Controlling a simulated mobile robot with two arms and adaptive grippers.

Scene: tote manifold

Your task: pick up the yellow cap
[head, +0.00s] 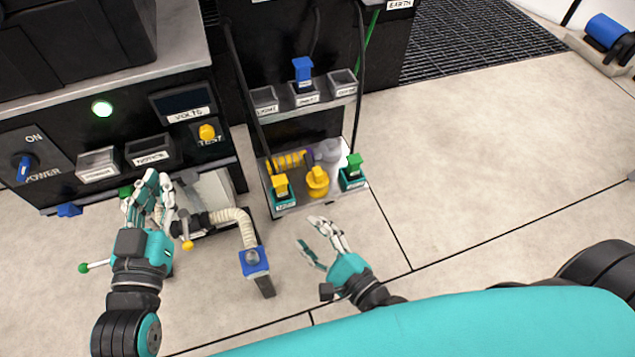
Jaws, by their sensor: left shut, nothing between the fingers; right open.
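A rounded yellow cap (317,181) sits upright on the low metal tray (287,209) in the middle of the head view, in front of a grey fitting. My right gripper (310,236) is open and empty, below the cap in the picture and apart from it, with its fingers pointing up and left. My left gripper (158,184) is shut and empty at the left, near the front of the black panel, well away from the cap. The cap's far side is hidden.
A pale hose (238,216) ends at a blue fitting (255,261). A labelled shelf (303,98) overhangs behind.

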